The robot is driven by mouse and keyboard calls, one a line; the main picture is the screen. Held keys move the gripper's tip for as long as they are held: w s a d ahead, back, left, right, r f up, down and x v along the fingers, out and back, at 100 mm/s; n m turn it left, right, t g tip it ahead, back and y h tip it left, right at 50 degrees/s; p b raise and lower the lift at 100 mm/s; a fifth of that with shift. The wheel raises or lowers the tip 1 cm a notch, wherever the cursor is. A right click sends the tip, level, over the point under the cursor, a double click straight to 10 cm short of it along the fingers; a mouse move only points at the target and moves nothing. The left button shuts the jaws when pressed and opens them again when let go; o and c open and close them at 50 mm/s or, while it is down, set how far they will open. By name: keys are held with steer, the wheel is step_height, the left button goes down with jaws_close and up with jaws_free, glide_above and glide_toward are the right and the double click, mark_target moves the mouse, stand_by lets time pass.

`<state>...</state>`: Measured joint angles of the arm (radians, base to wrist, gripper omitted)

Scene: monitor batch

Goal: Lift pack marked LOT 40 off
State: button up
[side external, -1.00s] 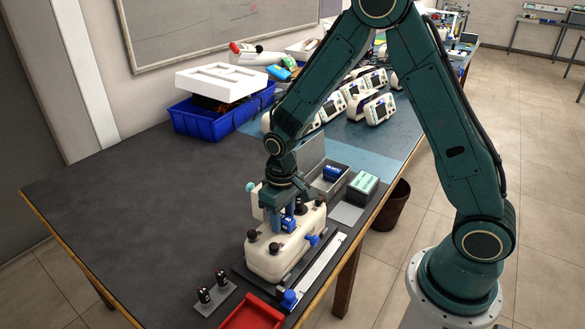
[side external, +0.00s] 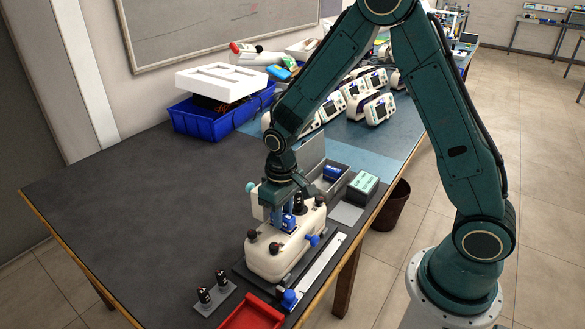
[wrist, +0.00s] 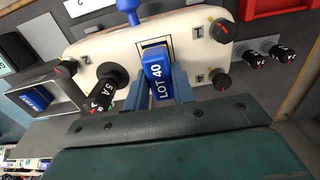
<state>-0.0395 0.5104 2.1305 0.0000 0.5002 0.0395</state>
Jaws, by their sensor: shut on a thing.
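The blue pack marked LOT 40 (wrist: 158,75) stands at a rectangular opening in the cream housing (wrist: 100,45). My gripper (wrist: 160,92) is shut on the pack, with one finger on each side. In the side view, my gripper (side external: 287,220) points down over the housing (side external: 268,263), and the blue pack (side external: 289,223) shows low between the fingers. The pack's lower end is hidden, so I cannot tell how deep it sits. A dark cylinder marked 5A (wrist: 107,82) stands on the housing close to the pack.
Black knobs and a blue-ended lever (side external: 313,240) stick out from the housing. A grey bin with a blue block (side external: 332,172) and a green-white box (side external: 363,186) stand behind. A red tray (side external: 254,314) and two small cylinders (side external: 213,289) are in front. The table at left is clear.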

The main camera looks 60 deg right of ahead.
steer(key=shift+r, duration=2.35)
steer(key=shift+r, duration=0.1)
